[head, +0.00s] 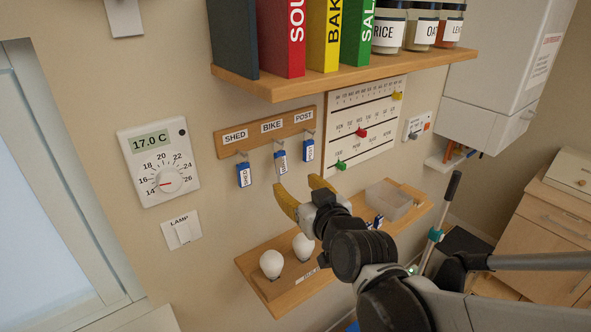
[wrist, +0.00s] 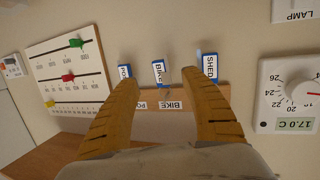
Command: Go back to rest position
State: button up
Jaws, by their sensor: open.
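My gripper (head: 302,196) is open, with its yellow fingers spread in front of the wall below the key rack (head: 268,130). It also shows in the wrist view (wrist: 160,85), where the picture is upside down. Blue-and-white key tags hang on the rack's hooks: a left tag (head: 244,175) under SHED, a middle tag (head: 280,162) under BIKE and a right tag (head: 308,150) under POST. In the wrist view the BIKE tag (wrist: 158,72) appears between the fingers, and the SHED tag (wrist: 210,66) is close to one fingertip. Nothing is visibly gripped.
An upper shelf (head: 345,75) with books and jars is above the rack. A lower shelf (head: 250,262) holds two bulbs (head: 271,264) and a clear bin (head: 390,200). A thermostat (head: 158,162) and lamp switch (head: 181,230) are at left. A slider calendar (head: 362,130) is at right.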

jog(key=s+d+f+m+g+h+b, duration=0.2)
jog(key=s+d+f+g+b, duration=0.2)
jog(key=s+d+f+b, duration=0.3)
jog(key=s+d+f+m+g+h+b, duration=0.2)
jog(key=s+d+f+b, duration=0.6)
jog(key=s+f, duration=0.4)
notch_tip(320, 180, down, 4)
jog(key=shift+s+d+g+h, duration=0.25)
jog(key=shift+d+g+h, duration=0.3)
jog(key=shift+g, duration=0.45)
jog(key=shift+a, duration=0.2)
